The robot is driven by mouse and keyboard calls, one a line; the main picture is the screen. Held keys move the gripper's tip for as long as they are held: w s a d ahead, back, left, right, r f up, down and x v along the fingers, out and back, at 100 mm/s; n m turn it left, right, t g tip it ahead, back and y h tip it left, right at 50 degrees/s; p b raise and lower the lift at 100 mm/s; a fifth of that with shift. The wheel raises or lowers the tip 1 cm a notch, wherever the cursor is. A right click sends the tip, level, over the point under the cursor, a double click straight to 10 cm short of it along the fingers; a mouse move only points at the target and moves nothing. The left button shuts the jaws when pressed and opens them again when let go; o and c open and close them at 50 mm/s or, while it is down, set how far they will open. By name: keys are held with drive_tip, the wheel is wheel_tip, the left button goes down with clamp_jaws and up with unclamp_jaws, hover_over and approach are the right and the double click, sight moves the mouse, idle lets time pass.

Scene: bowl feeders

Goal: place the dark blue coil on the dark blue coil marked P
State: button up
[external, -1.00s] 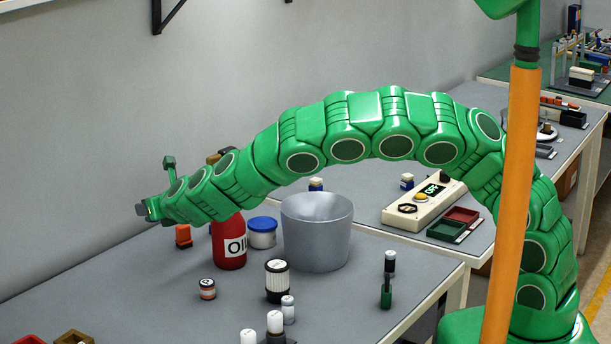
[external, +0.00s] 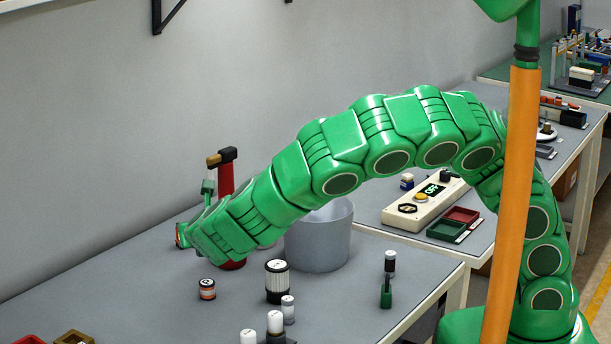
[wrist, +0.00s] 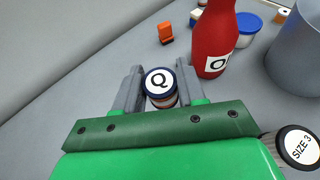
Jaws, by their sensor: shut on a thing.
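A dark blue coil with a white top marked Q (wrist: 160,82) sits between the grey fingers of my gripper (wrist: 160,88) in the wrist view. The gripper is shut on it. In the external view my gripper (external: 181,235) is over the left part of the bench, and the held coil cannot be made out there. A small coil with a dark top and an orange-brown side (external: 207,289) stands upright on the bench, in front of and below my gripper. Its letter is too small to read. No mark P can be read in either view.
A red oil bottle (wrist: 213,40) stands close to the right of the gripper. A grey bin (external: 318,240) and a black-and-white filter (external: 277,282) stand further right. An orange block (wrist: 165,32) lies beyond the fingers.

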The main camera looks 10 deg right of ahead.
sight(207, 282)
drive_tip(key=shift+h, duration=0.4)
drive_tip(key=shift+s+d+f, duration=0.25)
drive_tip(key=shift+f, duration=1.05)
drive_tip(key=shift+s+d+f, duration=0.2)
drive_tip(key=shift+s+f, duration=0.05)
drive_tip(key=shift+f, duration=1.1)
drive_tip(key=shift+s+d+f, duration=0.25)
drive_tip(key=shift+f, duration=1.05)
drive_tip(key=shift+f, duration=0.1)
drive_tip(key=o, duration=1.1)
drive_tip(key=shift+c, duration=0.2)
